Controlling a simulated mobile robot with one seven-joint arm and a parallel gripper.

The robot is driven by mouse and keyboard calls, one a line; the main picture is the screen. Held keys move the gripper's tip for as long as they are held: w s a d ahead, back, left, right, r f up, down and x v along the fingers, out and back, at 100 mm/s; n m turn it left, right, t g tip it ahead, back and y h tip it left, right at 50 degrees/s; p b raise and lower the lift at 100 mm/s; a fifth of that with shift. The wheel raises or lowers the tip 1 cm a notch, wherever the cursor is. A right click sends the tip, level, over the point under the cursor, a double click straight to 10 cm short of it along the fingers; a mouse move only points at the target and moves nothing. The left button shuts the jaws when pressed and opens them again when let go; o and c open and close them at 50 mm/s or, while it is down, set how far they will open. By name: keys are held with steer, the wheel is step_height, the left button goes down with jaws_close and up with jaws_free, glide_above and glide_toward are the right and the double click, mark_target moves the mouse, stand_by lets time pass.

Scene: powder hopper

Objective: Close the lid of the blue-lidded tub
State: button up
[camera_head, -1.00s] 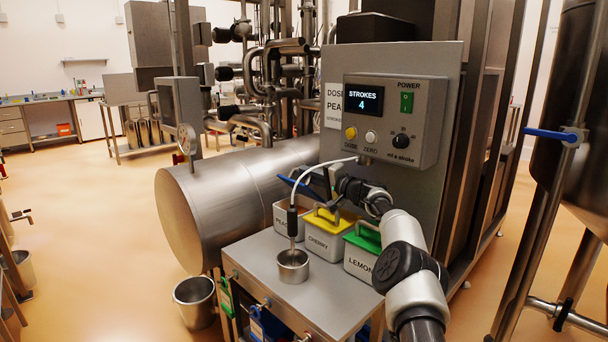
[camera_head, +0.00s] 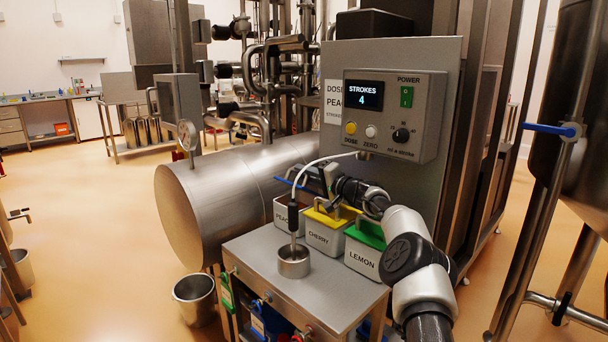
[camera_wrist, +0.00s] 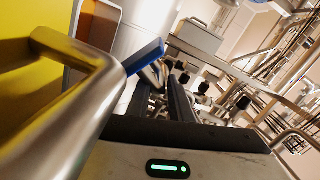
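The blue-lidded tub, labelled PEACH (camera_head: 282,216), stands at the left end of the row of tubs. Its blue lid (camera_head: 290,182) is raised and tilted, seen nearly edge-on. In the wrist view the lid's blue edge (camera_wrist: 146,57) shows beside my dark fingers, and part of the tub's orange inside (camera_wrist: 103,22) is visible. My gripper (camera_head: 312,180) is beside the raised lid, above the tubs; it also shows in the wrist view (camera_wrist: 178,98). I cannot tell whether it touches the lid or how far apart its fingers are.
The yellow-lidded CHERRY tub (camera_head: 318,236) and green-lidded LEMON tub (camera_head: 363,258) stand to the right. The yellow tub's metal handle (camera_wrist: 85,85) is close to my wrist camera. A steel cup (camera_head: 293,264) with a probe stands in front on the table (camera_head: 315,290). A control panel rises behind.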

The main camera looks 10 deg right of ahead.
steer(key=shift+o, duration=0.9)
steer(key=shift+s+d, duration=0.1)
steer(key=shift+s+d, duration=0.2)
steer(key=shift+d, duration=0.05)
steer(key=v, duration=1.6)
steer(key=shift+s, duration=0.3)
